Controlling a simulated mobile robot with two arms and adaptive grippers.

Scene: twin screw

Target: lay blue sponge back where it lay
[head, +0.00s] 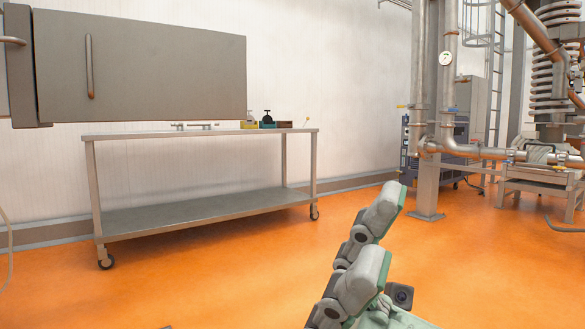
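I cannot clearly make out a blue sponge. One gripper (385,235), which I take to be my right, rises from the bottom edge right of the middle. Its grey fingers with green pads are extended and spread apart, with nothing visible between them. It is well in front of the table and touches nothing I can see. My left gripper is not in view.
A yellow item (249,125) and a brown one (285,124) flank the teal item. Pipes (430,110) and machinery stand at the right. The orange floor (240,270) before the table is clear.

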